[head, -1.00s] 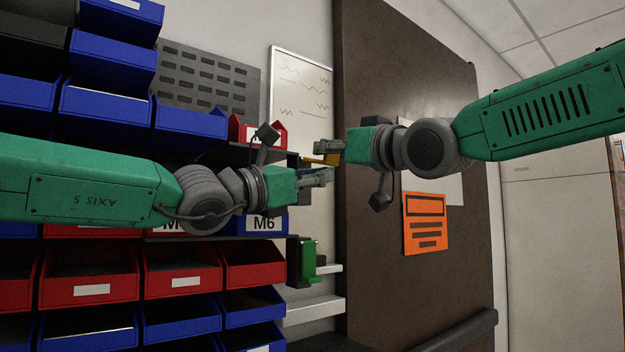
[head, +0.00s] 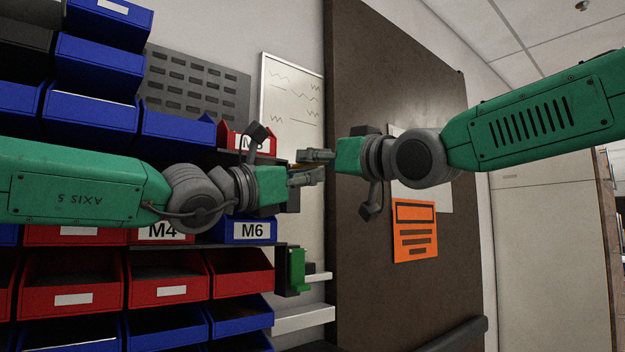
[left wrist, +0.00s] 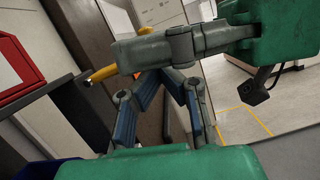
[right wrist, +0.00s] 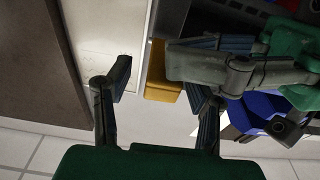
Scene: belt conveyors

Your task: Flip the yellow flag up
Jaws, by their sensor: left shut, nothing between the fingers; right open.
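The yellow flag shows in the right wrist view (right wrist: 163,88), behind and between my right gripper's spread fingers, partly covered by my left gripper. It also shows in the left wrist view (left wrist: 102,73), sticking out beside my right gripper. In the head view only a sliver of it shows behind the grippers, so its tilt is hard to tell. My right gripper (head: 314,155) is open, close to the flag. My left gripper (head: 312,174) is shut and empty, just below the right one. The two grippers cross closely in the wrist views; I cannot tell whether they touch.
A green flag (head: 297,268) hangs lower on the side of the rack. Red and blue bins (head: 155,280) fill the left. A whiteboard (head: 290,95) and a brown door (head: 400,80) with an orange notice (head: 415,232) stand behind. Open room lies to the right.

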